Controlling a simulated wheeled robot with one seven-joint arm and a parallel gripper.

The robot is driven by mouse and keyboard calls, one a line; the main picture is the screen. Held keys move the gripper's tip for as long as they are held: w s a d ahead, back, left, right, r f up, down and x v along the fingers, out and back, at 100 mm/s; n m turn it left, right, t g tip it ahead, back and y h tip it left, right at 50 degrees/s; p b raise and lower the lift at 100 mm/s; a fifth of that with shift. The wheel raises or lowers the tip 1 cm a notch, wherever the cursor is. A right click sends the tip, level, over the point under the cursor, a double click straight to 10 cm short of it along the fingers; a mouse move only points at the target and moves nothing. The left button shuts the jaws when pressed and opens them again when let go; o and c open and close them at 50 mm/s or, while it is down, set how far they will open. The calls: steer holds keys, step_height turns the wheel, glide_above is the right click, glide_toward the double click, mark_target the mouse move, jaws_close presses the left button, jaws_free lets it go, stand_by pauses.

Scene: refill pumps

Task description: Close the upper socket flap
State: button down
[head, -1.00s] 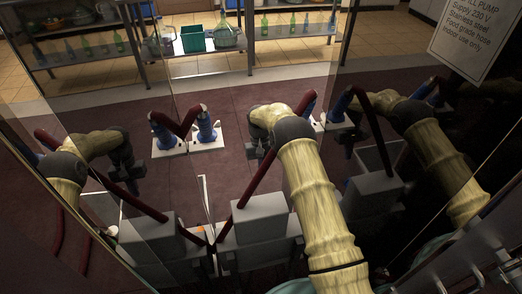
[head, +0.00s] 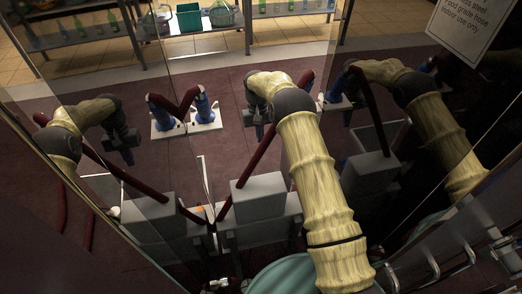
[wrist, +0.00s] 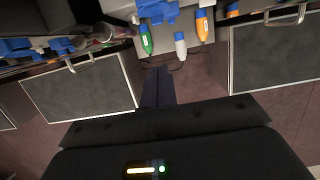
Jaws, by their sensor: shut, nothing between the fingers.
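My gripper (head: 258,118) hangs from the bent arm, above and behind a grey box (head: 258,197). In the wrist view its dark fingers (wrist: 158,85) are together with nothing between them. They point toward a pale panel edge (wrist: 115,8) with a green plug (wrist: 146,40), a white plug (wrist: 180,44) and an orange plug (wrist: 202,25). The fingertips are apart from these plugs. I cannot make out the upper socket flap with certainty in either view.
Dark grey panels with metal handles (wrist: 80,88) (wrist: 275,58) flank the fingers. Blue pumps (head: 204,107) with a dark red hose stand on a white plate behind. Glossy walls at both sides mirror my arm. A bottle shelf (head: 190,37) stands at the back.

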steer(key=shift+t, duration=0.8)
steer(key=f, duration=0.4)
steer(key=shift+s, duration=0.25)
steer(key=s+d+f+b, duration=0.1)
steer(key=s+f, duration=0.4)
steer(key=f, duration=0.5)
steer(key=shift+f+b, duration=0.2)
steer(key=shift+b, duration=0.2)
steer(key=shift+s+a, duration=0.15)
